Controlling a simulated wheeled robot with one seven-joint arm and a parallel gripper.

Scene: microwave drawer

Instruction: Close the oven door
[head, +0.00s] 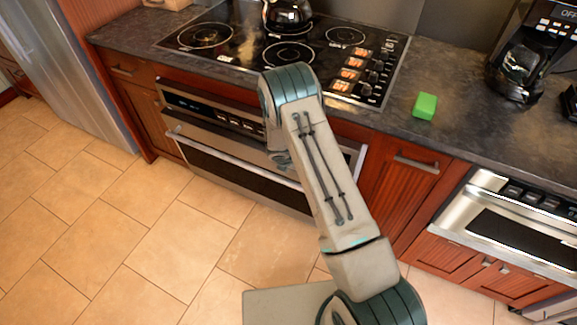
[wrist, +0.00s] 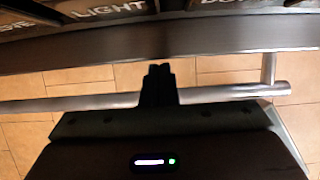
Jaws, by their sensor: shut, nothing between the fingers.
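The oven is built in under the cooktop. Its stainless door (head: 215,165) has a dark window and a long bar handle (head: 195,142). The door looks shut or nearly shut; I cannot tell whether a small gap remains. In the wrist view, the oven's button panel (wrist: 110,12) is at the top, with a metal strip below it. The handle bar (wrist: 225,93) crosses lower down. My gripper (wrist: 160,70) is shut and empty. Its fingers overlap the bar in the picture and point toward the oven front; contact is unclear. In the head view, my arm hides much of the gripper.
A black cooktop (head: 225,42) with a kettle (head: 287,14) is above the oven. A green block (head: 425,106) and a coffee maker (head: 520,60) stand on the counter. Another stainless appliance (head: 505,225) is at right, a fridge (head: 70,60) at left. The tiled floor is clear at left.

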